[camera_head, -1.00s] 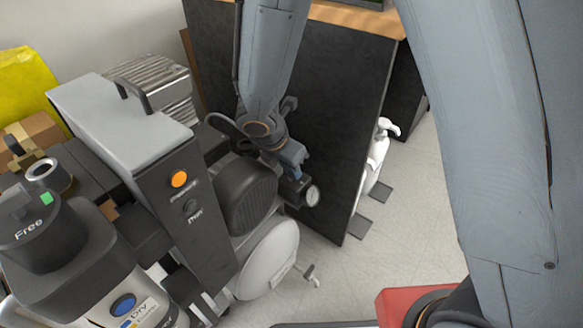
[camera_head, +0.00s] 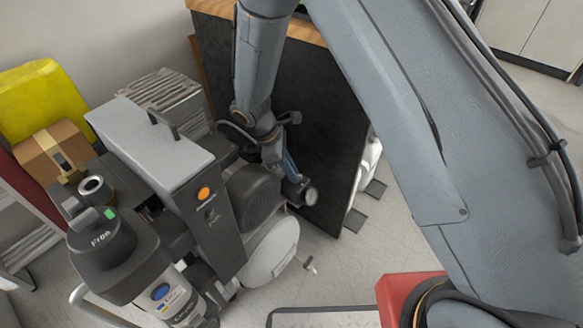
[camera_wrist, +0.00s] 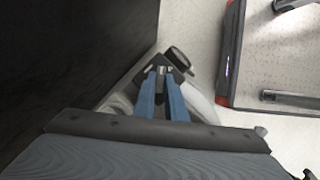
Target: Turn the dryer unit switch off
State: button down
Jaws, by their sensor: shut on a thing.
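The compressor has a tall grey unit (camera_head: 205,212) with an orange button (camera_head: 203,193) and a dark switch below it. My gripper (camera_head: 292,175) is beyond the tall unit, low beside the black panel, by a round gauge (camera_head: 310,196). In the wrist view my blue fingers (camera_wrist: 161,73) are closed on a small fitting (camera_wrist: 161,70) beside the gauge (camera_wrist: 178,58). Which part they grip is hard to tell.
A black panel (camera_head: 320,120) with a wooden top stands close behind my gripper. A white tank (camera_head: 270,250) with a small valve is below it. A cardboard box (camera_head: 50,150) and a yellow object (camera_head: 45,100) are at left.

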jog(key=m, duration=0.2)
jog(key=m+g+p, duration=0.1)
jog(key=shift+w+m+g, duration=0.15)
jog(key=shift+m+g, duration=0.15)
jog(key=shift+m, duration=0.1)
jog(key=shift+w+d+m+g+y+p, duration=0.1)
jog(key=shift+m+g+y+p, duration=0.2)
jog(key=shift+m, duration=0.55)
jog(key=shift+w+d+m+g+y+p, duration=0.1)
jog(key=shift+m+g+p, duration=0.25)
jog(key=shift+m, duration=0.5)
jog(key=c, duration=1.8)
grip_release()
jog(key=shift+a+r, duration=0.1)
jog(key=v, duration=0.7)
jog(key=shift+r, duration=0.3)
jog(key=shift+a, duration=0.1)
